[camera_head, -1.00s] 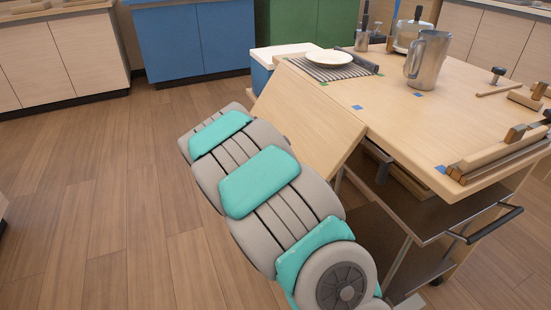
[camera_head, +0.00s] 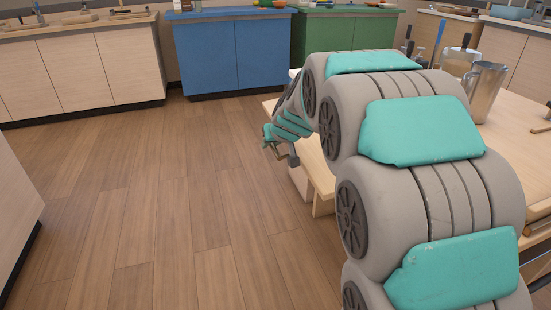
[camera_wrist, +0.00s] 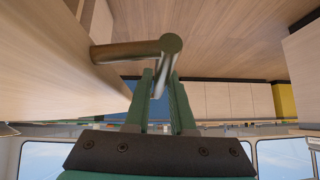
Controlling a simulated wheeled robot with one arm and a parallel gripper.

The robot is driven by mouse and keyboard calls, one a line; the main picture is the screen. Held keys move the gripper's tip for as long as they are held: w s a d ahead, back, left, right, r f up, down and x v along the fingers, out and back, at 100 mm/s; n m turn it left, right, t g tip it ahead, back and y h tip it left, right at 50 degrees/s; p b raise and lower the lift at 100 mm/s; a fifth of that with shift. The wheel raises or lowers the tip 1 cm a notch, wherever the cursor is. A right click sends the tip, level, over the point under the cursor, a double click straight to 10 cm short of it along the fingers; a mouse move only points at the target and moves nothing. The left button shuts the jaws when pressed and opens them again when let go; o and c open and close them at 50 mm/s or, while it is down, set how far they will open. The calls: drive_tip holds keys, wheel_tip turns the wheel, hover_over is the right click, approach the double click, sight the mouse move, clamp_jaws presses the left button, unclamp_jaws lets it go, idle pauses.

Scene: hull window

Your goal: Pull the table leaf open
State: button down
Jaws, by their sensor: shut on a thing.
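The table leaf (camera_head: 318,168) is a pale wooden panel at the left side of the table, largely hidden behind my arm in the head view. In the wrist view, a pale wooden panel (camera_wrist: 45,85) fills the left side, with a brownish metal handle (camera_wrist: 125,51) standing out from it. My gripper (camera_wrist: 160,80) is shut on the handle, one green finger on each side of its bar. In the head view, my gripper (camera_head: 274,150) is small, at the leaf's outer left side; its grip is too small to make out there.
A metal pitcher (camera_head: 484,90) stands on the table (camera_head: 515,125). A blue cabinet (camera_head: 235,52), a green cabinet (camera_head: 345,35) and pale cabinets (camera_head: 85,65) line the back. The wooden floor (camera_head: 160,220) left of the table is clear.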

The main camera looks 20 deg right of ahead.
wheel_tip(320, 180, up, 4)
drive_tip(key=shift+f+m+y, duration=0.15)
drive_tip(key=shift+m+y, duration=0.25)
drive_tip(key=shift+y, duration=0.1)
drive_tip(key=c, duration=1.1)
unclamp_jaws()
drive_tip(key=shift+a+f, duration=0.1)
drive_tip(key=shift+o, duration=0.2)
drive_tip(key=v, duration=0.7)
drive_tip(key=shift+s+r+b, duration=0.2)
drive_tip(key=shift+s+b, duration=0.1)
drive_tip(key=shift+b, duration=0.05)
